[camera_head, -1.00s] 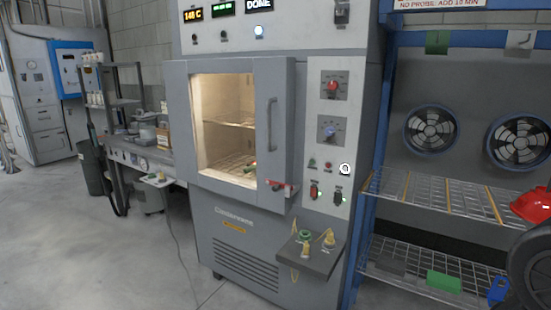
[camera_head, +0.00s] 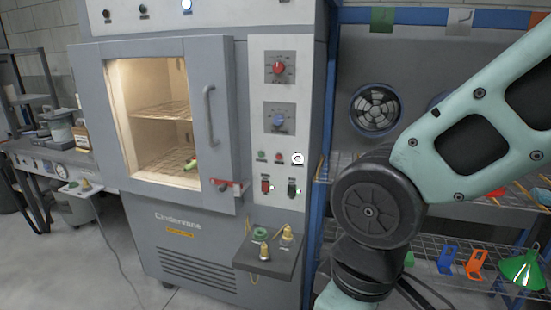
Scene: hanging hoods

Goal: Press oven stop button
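The grey oven (camera_head: 175,230) stands left of centre, its windowed door (camera_head: 210,150) showing a lit inside with wire racks. Its control panel (camera_head: 280,130) is to the right of the door. It carries a red knob (camera_head: 279,68), a blue knob (camera_head: 279,122), a small green button (camera_head: 262,156), a small red button (camera_head: 278,157) and a white round button (camera_head: 297,159). Below are a red switch (camera_head: 265,186) and a green-lit dark switch (camera_head: 292,188). No label naming a stop button is readable. My teal and black arm fills the right side; my gripper is not in view.
A small shelf (camera_head: 268,262) with several small fittings juts out below the panel. A blue-framed rack with fans (camera_head: 376,109) stands behind my arm. A green funnel-like item (camera_head: 523,269) and orange pieces lie on its lower shelf.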

